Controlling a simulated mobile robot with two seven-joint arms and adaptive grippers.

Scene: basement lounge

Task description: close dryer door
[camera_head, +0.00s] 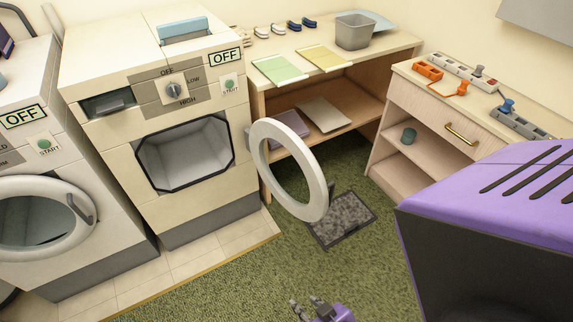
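The dryer (216,199) is the cream machine left of centre, with its square dark-rimmed opening (186,153) uncovered. Its round white door (317,185) stands swung wide open to the right of the opening, over the green carpet. My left gripper is out of view.
A washer (94,235) with a closed round door stands at the left. A wooden shelf desk (380,52) with folded cloths and a grey bin stands behind the door. A drawer cabinet (393,180) is at the right. A grey mat (345,218) lies on the carpet. My purple arm part fills the lower right.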

